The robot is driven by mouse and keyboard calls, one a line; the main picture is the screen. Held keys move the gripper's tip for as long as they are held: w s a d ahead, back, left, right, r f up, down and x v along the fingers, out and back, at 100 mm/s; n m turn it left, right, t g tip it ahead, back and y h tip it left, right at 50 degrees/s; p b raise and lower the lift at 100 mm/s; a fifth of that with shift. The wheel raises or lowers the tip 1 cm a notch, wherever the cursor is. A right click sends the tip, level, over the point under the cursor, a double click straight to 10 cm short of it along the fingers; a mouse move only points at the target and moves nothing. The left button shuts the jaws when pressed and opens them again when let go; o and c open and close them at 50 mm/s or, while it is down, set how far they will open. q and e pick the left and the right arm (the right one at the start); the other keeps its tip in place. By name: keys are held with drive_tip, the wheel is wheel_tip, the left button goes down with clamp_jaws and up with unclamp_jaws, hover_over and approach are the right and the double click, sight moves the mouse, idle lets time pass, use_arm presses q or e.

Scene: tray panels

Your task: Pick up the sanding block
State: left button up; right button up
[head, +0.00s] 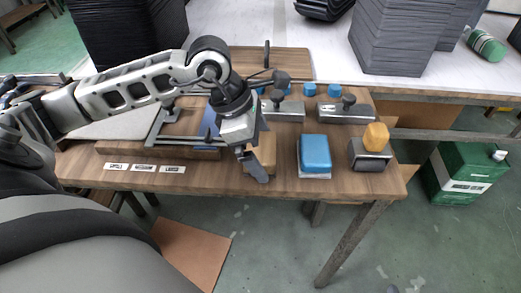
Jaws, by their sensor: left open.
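My left gripper (254,165) is open and reaches down over the front of the wooden bench. A tan block (268,148) stands right at its fingers and is partly hidden by them; I cannot tell if they touch it. A blue block (315,152) with a pale underside lies to the right of the gripper, clear of it. Further right, an orange faceted piece (376,136) sits on a dark grey block (369,160). I cannot tell for sure which of these blocks is the sanding block. My right gripper is out of view.
Behind the blocks stand metal planes with dark knobs (345,110) and several small blue pieces (309,89). A framed panel (190,122) lies left of the gripper. Paper labels (144,167) line the front edge. Dark stacks (395,40) stand on the white surface behind.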

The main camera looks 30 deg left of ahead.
use_arm(q)
drive_tip(key=c, duration=0.9)
drive_tip(key=shift+w+r, duration=0.1)
drive_tip(key=shift+r, duration=0.4)
drive_tip(key=s+a+r+b, duration=0.1)
drive_tip(key=a+r, duration=0.3)
drive_tip(key=s+a+r+b, duration=0.1)
drive_tip(key=a+r, duration=0.3)
drive_tip(key=a, duration=0.1)
drive_tip(key=s+a+r+b, duration=0.1)
drive_tip(key=a+r, duration=0.3)
drive_tip(key=shift+a+b, duration=0.35)
drive_tip(key=shift+b, duration=0.05)
